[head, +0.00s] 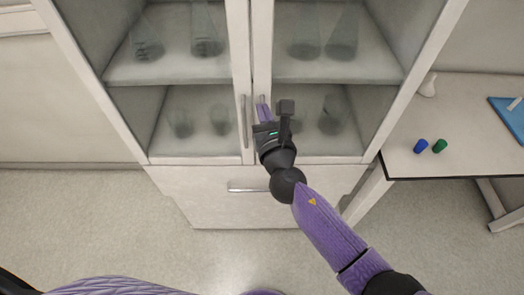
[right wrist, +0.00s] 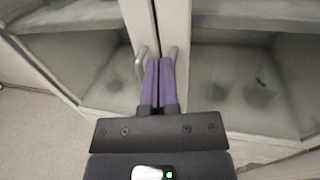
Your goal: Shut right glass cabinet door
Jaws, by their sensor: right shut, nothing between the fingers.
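The right glass cabinet door (head: 388,118) has a pale frame and a glass pane with flasks behind it. It stands flush or nearly flush with the cabinet front; a thin dark line runs between it and the left door (head: 241,60), and I cannot tell whether a small gap remains. My right gripper (head: 263,110) is at the lower inner edge of the right door, by its handle (right wrist: 172,54). Its purple fingers (right wrist: 159,75) are together and empty, pointing at the door frame beside the handle; contact is unclear. My left gripper is not in view.
The left door's handle (right wrist: 141,62) is close on the left of my fingers. Below the doors is a drawer with a bar handle (head: 248,189). A side table (head: 455,130) at right holds a blue stopper (head: 421,146), a green stopper (head: 440,146) and a blue tray (head: 508,118).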

